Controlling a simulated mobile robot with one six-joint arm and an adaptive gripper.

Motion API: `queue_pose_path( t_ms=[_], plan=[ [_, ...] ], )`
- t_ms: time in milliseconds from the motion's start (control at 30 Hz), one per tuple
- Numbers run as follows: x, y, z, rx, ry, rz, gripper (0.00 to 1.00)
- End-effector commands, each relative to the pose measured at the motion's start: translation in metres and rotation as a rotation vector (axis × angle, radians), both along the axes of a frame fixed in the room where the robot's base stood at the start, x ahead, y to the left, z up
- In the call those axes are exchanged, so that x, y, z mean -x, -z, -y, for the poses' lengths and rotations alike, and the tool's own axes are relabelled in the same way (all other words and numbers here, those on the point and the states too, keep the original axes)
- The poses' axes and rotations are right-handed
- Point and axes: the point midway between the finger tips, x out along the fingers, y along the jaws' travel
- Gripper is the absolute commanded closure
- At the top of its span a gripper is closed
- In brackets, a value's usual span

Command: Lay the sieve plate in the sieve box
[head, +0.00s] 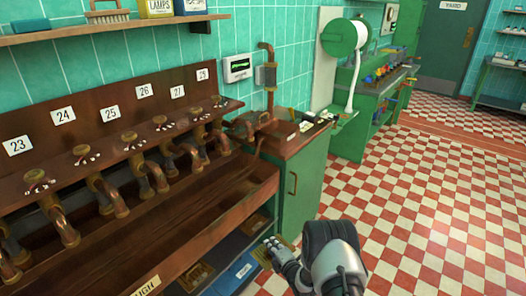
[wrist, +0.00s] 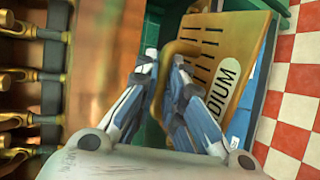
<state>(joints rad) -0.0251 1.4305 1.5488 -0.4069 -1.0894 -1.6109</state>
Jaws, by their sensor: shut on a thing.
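A brass-coloured sieve plate (wrist: 240,50) with dark slots, a looped handle and a white label ending in "DIUM" fills the upper right of the wrist view. My gripper (wrist: 163,68) is shut on its handle. In the head view my gripper (head: 272,246) is low in front of the bench, and only a yellowish sliver of the plate (head: 261,257) shows beside it. A blue box with a white label (head: 243,271) sits on the low shelf left of my gripper; its inside cannot be made out. Blue also shows behind the plate in the wrist view (wrist: 238,122).
A wooden trough (head: 170,225) with numbered copper pipes and taps runs along the left wall. Another brass-coloured plate with a handle (head: 196,275) lies on the low shelf. A green cabinet (head: 302,190) stands behind my gripper. The checkered floor (head: 430,210) to the right is clear.

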Motion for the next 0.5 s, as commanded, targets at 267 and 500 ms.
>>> queue_pose_path(
  t_ms=[267,500],
  plan=[
    [-0.017,-0.118,0.028,-0.003,0.108,0.01,1.0],
    [-0.004,-0.207,0.052,-0.003,0.199,0.009,1.0]
  ],
)
